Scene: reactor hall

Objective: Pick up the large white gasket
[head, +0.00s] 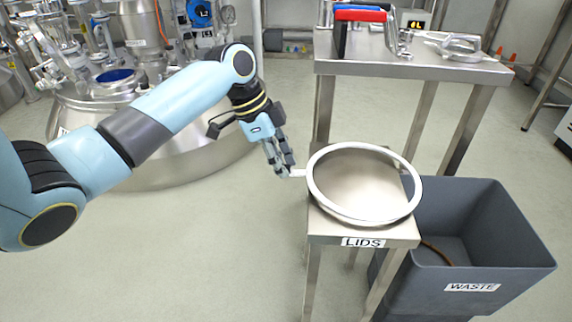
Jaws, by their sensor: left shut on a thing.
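The large white gasket (365,146) is a ring with a small tab on its left side. It is over the small metal stand marked LIDS (325,228), around a round metal lid (362,183). I cannot tell whether the ring touches the lid all round. My left gripper (286,173) points down at the left of the ring, and its fingers are shut on the gasket's tab. My right gripper is not in view.
A grey bin marked WASTE (510,255) stands right of the stand, with a brown curved thing (436,252) inside. A taller metal table (400,66) behind holds clamps and tools. A steel vessel (185,150) stands at the back left. The front left floor is clear.

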